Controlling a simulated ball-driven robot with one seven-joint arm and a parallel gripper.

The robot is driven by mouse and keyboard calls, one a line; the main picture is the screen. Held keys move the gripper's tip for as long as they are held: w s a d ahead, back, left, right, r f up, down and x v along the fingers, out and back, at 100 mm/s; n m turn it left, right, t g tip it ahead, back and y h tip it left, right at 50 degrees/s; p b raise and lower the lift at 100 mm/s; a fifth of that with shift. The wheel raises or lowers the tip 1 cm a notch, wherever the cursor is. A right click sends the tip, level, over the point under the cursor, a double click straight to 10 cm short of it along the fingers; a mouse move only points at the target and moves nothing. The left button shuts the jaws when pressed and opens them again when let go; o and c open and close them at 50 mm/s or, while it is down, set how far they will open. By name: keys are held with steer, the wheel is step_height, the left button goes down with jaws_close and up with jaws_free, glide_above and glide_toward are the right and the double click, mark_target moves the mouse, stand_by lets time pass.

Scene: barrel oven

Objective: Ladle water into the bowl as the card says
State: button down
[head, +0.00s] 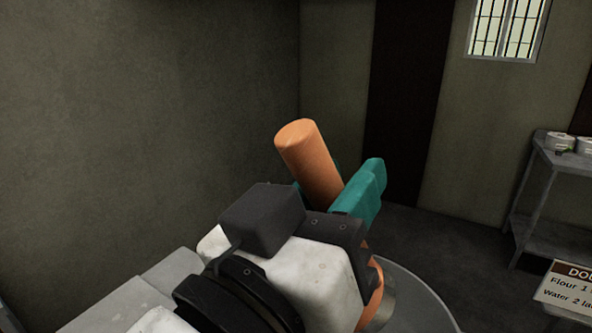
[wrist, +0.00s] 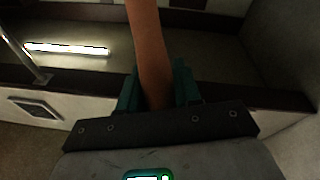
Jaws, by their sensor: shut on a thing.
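An orange-brown wooden handle (head: 312,160), likely the ladle's, stands tilted in the head view. My gripper (head: 335,195) is shut on it, with teal fingers on both sides. In the wrist view the handle (wrist: 150,45) runs from the top edge down between the fingers. Its lower end shows beneath the gripper near a metal part, and any ladle cup is hidden. A grey round rim (head: 425,300) shows at the bottom, but I cannot tell which vessel it is. The card (head: 570,290) is cut off at lower right; it reads "Flour 1" and "Water 2 la…". No bowl is identifiable.
A grey metal shelf table (head: 560,155) with small white containers (head: 560,141) stands at the right. A barred window (head: 507,28) is above it. A plain wall fills the left. Dark floor lies between the rim and the shelf.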

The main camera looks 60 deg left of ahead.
steer(key=w+d+f+m+g+h+p, duration=0.2)
steer(key=w+d+m+g+p, duration=0.3)
steer(key=w+m, duration=0.4)
steer(key=shift+w+d+f+g+p, duration=0.3)
steer(key=shift+w+d+g+p, duration=0.1)
steer(key=shift+w+d, duration=0.6)
steer(key=shift+a, duration=0.15)
